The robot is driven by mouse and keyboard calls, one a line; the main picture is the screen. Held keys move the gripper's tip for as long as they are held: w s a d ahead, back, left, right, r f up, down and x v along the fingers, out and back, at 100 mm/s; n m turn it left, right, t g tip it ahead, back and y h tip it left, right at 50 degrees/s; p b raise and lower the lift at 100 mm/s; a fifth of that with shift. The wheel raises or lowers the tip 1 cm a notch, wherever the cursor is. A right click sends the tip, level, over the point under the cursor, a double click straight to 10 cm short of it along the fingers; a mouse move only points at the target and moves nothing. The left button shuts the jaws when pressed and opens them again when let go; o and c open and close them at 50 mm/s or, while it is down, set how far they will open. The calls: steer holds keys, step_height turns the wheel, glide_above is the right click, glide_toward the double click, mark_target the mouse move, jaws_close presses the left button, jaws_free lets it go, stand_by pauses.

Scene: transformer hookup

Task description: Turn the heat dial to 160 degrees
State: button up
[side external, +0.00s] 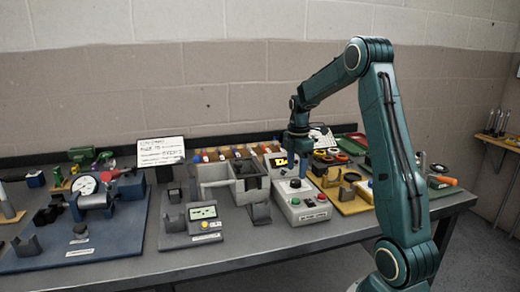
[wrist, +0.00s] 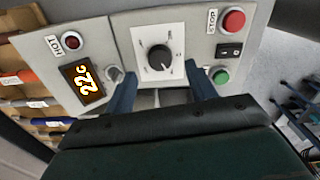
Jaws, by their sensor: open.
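The heat dial (wrist: 160,57) is a round black knob on a white scale plate (wrist: 142,38), on a light grey panel in the wrist view. The scale marks are too small to read. An orange display (wrist: 84,84) left of it reads 22 °C. My gripper (wrist: 160,70) is open, with one dark blue finger on either side of the dial's lower part in the picture. I cannot tell whether either finger touches the knob. In the side external view my gripper (side external: 299,152) is above the control box with the lit display (side external: 279,162), and hides the dial.
A red stop button (wrist: 234,20), black switch (wrist: 229,51) and green button (wrist: 221,77) sit right of the dial. A red HOT lamp (wrist: 71,40) is at the left.

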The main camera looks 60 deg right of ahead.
mark_target(296, 181)
steer(key=shift+f, duration=2.1)
steer(key=shift+c, duration=0.5)
steer(key=c, duration=0.9)
